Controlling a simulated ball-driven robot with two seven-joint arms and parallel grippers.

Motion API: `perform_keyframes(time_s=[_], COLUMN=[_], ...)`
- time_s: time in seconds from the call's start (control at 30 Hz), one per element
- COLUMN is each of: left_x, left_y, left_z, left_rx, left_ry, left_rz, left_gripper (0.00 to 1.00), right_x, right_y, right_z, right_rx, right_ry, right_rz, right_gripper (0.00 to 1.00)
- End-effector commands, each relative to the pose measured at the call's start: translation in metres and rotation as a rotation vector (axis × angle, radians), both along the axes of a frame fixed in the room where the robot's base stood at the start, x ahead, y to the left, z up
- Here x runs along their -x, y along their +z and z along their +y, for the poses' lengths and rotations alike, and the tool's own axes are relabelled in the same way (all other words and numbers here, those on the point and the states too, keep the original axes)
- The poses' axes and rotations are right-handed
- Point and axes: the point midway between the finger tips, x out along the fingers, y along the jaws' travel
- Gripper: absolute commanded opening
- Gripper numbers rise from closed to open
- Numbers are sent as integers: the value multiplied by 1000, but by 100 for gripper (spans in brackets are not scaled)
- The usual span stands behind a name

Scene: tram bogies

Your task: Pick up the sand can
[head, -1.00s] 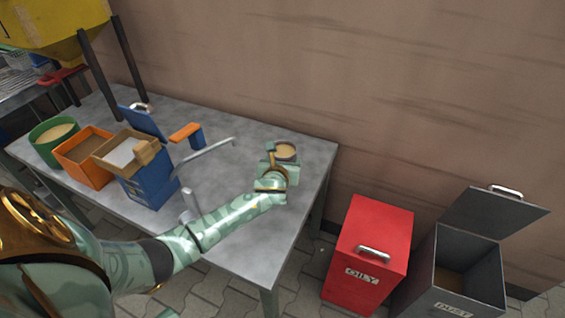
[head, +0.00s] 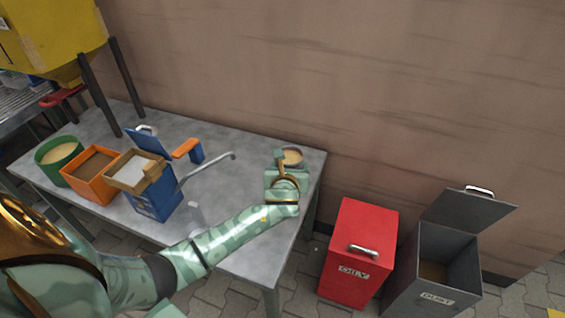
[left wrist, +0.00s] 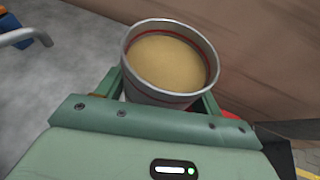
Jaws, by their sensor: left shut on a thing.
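The sand can is a round metal can with a red line, filled with tan sand. It fills the upper middle of the left wrist view (left wrist: 168,62) and shows in the head view (head: 291,156) near the table's right end. My left gripper (head: 286,166) is shut on the can, with a finger on each side of it in the left wrist view (left wrist: 165,92). The can is nearly upright. I cannot tell whether its base touches the table (head: 236,225). My right gripper is not in view.
On the table's left stand a green tub (head: 57,153), an orange box (head: 92,176) and a blue bin (head: 157,200). A yellow hopper (head: 50,35) stands behind them. A red bin (head: 358,250) and an open grey bin (head: 436,262) stand on the floor at right. A wall rises behind.

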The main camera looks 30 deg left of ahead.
Motion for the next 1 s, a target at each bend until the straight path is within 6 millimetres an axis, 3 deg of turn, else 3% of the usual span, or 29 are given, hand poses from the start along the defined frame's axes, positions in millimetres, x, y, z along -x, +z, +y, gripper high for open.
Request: perform_keyframes(time_s=[0.5,1.0], left_x=[24,32], left_y=[23,29], left_z=[-42,-57], left_rx=[0,1], left_ry=[-2,-1], left_rz=[-1,-1], left_gripper=[42,42], right_x=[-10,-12], right_y=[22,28], right_z=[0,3], right_rx=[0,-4], right_ry=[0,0], right_rz=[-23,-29], right_gripper=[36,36])
